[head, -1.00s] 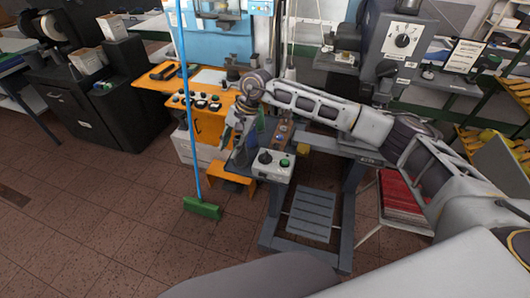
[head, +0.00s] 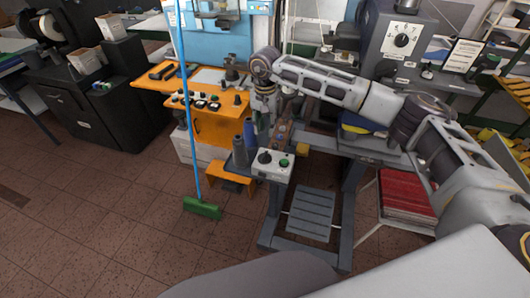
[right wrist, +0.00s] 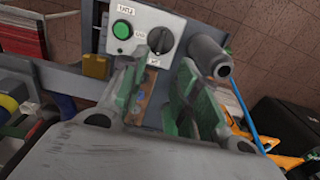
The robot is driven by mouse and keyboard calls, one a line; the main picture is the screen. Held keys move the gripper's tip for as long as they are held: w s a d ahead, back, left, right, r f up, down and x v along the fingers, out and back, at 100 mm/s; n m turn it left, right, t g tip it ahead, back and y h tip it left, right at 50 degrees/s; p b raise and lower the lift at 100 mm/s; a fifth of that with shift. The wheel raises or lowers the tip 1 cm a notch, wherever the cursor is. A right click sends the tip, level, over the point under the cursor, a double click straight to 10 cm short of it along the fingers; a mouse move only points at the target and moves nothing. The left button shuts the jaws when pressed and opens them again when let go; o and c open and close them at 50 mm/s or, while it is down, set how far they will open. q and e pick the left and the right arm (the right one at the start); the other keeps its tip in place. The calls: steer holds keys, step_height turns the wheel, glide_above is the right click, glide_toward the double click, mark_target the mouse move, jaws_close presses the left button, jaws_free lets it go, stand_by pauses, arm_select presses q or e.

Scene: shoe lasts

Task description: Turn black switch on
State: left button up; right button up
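The black switch (head: 264,157) is a round rotary knob on the left of a light grey control box (head: 272,168), beside a green button (head: 285,162). In the right wrist view the black switch (right wrist: 160,40) is beyond the fingertips, with the green button (right wrist: 122,30) to its left. My right gripper (right wrist: 160,72) is open, its two green-lined fingers spread and nothing seen between them. In the head view my right gripper (head: 263,122) hangs down behind the control box, above the bench and apart from the switch. My left gripper is not in view.
Dark grey cylinders (head: 249,132) stand just left of my right gripper; one shows in the wrist view (right wrist: 209,55). A green broom (head: 202,208) with a blue handle stands left of the bench. Red material (head: 404,192) lies at right. Floor in front is clear.

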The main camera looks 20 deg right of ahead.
mark_target(265, 154)
steer(key=shift+f+p, duration=1.55)
steer(key=shift+f, duration=5.2)
jaws_close()
